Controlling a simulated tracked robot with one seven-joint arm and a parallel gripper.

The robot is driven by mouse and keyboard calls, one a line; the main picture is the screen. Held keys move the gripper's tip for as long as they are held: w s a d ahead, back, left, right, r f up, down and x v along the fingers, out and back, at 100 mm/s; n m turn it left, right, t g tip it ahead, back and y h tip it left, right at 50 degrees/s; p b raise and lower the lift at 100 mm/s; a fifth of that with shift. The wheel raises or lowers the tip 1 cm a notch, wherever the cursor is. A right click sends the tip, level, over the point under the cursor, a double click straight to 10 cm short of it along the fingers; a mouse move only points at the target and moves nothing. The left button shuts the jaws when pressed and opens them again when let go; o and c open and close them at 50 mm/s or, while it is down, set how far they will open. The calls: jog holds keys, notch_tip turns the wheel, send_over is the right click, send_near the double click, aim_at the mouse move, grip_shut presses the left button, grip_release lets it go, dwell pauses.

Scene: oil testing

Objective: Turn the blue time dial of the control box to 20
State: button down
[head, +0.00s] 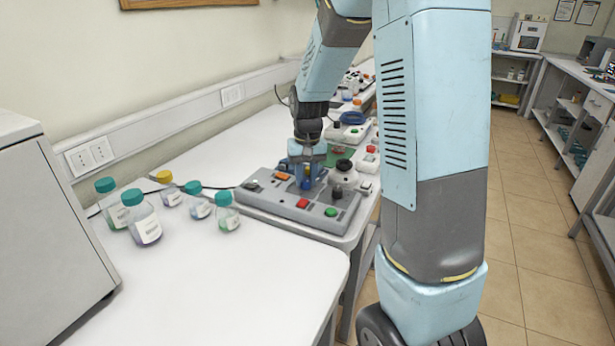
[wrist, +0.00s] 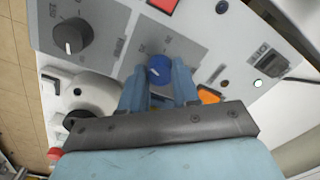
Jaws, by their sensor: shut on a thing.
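The grey control box (head: 275,207) lies on the white bench in the head view, and its panel (wrist: 110,35) fills the upper part of the wrist view. The blue time dial (wrist: 159,68) is in the middle of the panel, with a pale pointer mark on it. In the head view the dial (head: 306,183) is partly covered by my gripper. My gripper (wrist: 160,82) points down at the panel with its two blue fingers on either side of the dial, shut on it.
Near the blue dial are a black dial (wrist: 72,36), an orange switch (wrist: 208,95), a red button (head: 302,203) and a green button (head: 330,212). Several capped bottles (head: 143,218) stand left of the box. Other equipment (head: 345,172) is close behind. The bench front is clear.

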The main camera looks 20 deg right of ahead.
aim_at(307, 179)
jog(key=shift+w+r, duration=0.1)
jog(key=shift+w, duration=0.1)
dwell(0.3)
jog(key=c, duration=1.2)
grip_release()
jog(key=o, duration=0.4)
jog(key=shift+s, duration=0.1)
jog(key=r, duration=1.3)
jog(key=shift+d+r, duration=0.25)
jog(key=shift+r, duration=0.05)
jog(key=s+r+t, duration=0.1)
jog(key=s+t, duration=0.1)
jog(key=s, duration=0.6)
jog(key=s+r+n+t, duration=0.1)
jog(key=s+r, duration=0.1)
jog(key=s, duration=0.6)
jog(key=s+r+t, duration=0.2)
jog(key=s, duration=0.7)
jog(key=shift+r+n+t, duration=0.1)
jog(key=shift+n+t, duration=0.2)
